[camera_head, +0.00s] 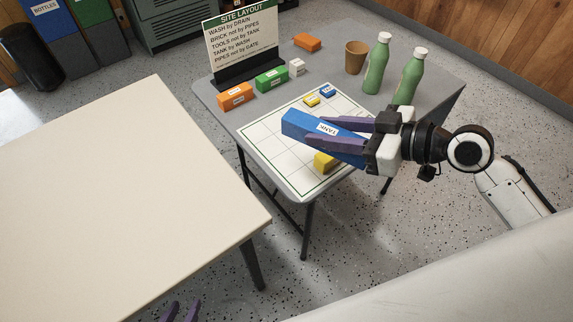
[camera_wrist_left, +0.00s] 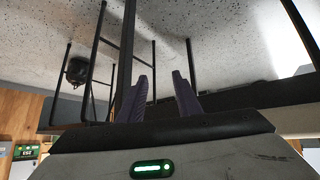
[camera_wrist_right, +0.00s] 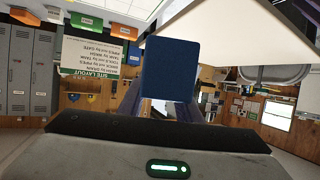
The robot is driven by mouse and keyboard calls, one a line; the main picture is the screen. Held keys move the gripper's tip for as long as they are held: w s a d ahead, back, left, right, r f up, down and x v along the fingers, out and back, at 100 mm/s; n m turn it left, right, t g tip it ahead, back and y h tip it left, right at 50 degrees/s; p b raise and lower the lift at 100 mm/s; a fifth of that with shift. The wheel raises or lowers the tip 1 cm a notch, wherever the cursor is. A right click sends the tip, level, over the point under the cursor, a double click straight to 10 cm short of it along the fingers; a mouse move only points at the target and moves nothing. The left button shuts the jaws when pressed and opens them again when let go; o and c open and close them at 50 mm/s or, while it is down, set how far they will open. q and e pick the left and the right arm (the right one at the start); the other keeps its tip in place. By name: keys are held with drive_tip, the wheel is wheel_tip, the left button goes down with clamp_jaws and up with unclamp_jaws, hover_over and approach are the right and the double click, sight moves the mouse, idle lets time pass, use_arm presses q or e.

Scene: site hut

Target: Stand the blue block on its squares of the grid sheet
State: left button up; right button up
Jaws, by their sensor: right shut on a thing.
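The blue block (camera_head: 297,126), labelled TANK, is held between the purple fingers of my right gripper (camera_head: 345,134) over the grid sheet. Its end face (camera_wrist_right: 171,68) fills the middle of the right wrist view. The grid sheet (camera_head: 262,141) lies on the grey table, partly hidden by the block and gripper. On it are a small yellow block (camera_head: 312,100), a small blue piece (camera_head: 328,91) and a larger yellow block (camera_head: 325,162). My left gripper (camera_head: 182,312) shows only its fingertips at the bottom edge; in the left wrist view (camera_wrist_left: 163,90) its fingers are apart and empty.
A layout sign (camera_head: 243,45) stands at the table's back left. Orange (camera_head: 235,97), green (camera_head: 271,79) and white (camera_head: 296,67) blocks stand before it. Another orange block (camera_head: 307,42), a brown cup (camera_head: 355,57) and two green bottles (camera_head: 377,68) are behind. A bare cream table (camera_head: 110,200) is left.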

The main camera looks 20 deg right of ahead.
drive_tip(key=w+a+f+m+t+h+b, duration=0.1)
drive_tip(key=w+f+b, duration=0.1)
drive_tip(key=w+f, duration=0.1)
drive_tip(key=w+a+f+m+h+b, duration=0.1)
drive_tip(key=w+a+f+h, duration=0.1)
drive_tip(key=w+f, duration=0.2)
drive_tip(key=w+a+f+m+t+h+b, duration=0.1)
drive_tip(key=w+f+m+b, duration=0.1)
drive_tip(key=f, duration=0.4)
drive_tip(key=shift+w+a+t+b, duration=0.3)
drive_tip(key=shift+w+a, duration=0.05)
drive_tip(key=shift+w, duration=0.4)
wheel_tip(320, 180, down, 4)
drive_tip(key=shift+r+b, duration=0.2)
drive_tip(key=shift+b, duration=0.1)
drive_tip(key=shift+f, duration=0.25)
drive_tip(key=shift+f, duration=0.2)
drive_tip(key=o, duration=1.2)
drive_tip(key=shift+r, duration=0.1)
